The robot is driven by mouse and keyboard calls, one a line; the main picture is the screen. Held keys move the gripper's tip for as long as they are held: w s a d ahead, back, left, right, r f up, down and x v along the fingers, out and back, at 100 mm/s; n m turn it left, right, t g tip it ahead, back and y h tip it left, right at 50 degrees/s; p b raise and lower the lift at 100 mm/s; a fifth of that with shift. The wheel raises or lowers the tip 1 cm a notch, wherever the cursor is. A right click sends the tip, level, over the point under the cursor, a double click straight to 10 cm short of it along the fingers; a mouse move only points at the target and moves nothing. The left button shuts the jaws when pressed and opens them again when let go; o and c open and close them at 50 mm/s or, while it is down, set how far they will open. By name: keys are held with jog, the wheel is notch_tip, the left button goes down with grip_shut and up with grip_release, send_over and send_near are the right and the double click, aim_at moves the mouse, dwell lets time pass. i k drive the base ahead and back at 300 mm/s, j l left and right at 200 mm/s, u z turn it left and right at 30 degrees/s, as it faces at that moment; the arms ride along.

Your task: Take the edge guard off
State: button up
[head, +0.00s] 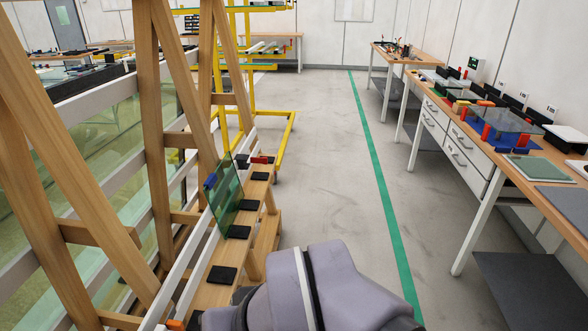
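A small greenish glass pane (228,200) stands tilted on the ledge of the wooden A-frame rack (205,290). A small blue piece (210,181) sits at its upper left edge; it looks like the edge guard, but it is too small to be certain. A red piece (262,160) with a dark part beside it lies farther along the ledge. My grey-lilac arm fills the bottom middle. My gripper is out of view, so its state and any hold do not show.
Black pads (222,275) line the ledge. Large glass sheets (100,150) lean behind timber posts at left. A yellow rack (285,140) stands beyond. A workbench (520,165) with tools runs along the right. The floor with a green line (375,160) is clear between.

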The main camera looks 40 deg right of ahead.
aim_at(211, 181)
jog(key=z, duration=0.4)
jog(key=i+l+u, duration=0.15)
jog(key=i+l, duration=0.15)
jog(key=i+l+u, duration=0.15)
jog(key=i+l, duration=0.2)
jog(key=i, duration=0.15)
jog(key=i+l+u, duration=0.15)
jog(key=i+l, duration=0.2)
jog(key=i+l+u, duration=0.15)
jog(key=i+l, duration=0.2)
jog(key=l, duration=0.15)
jog(key=i+l+u, duration=0.15)
jog(key=i+l, duration=0.15)
jog(key=l, duration=0.15)
jog(key=i+l+u, duration=0.15)
jog(key=i+l, duration=0.15)
jog(key=l, duration=0.2)
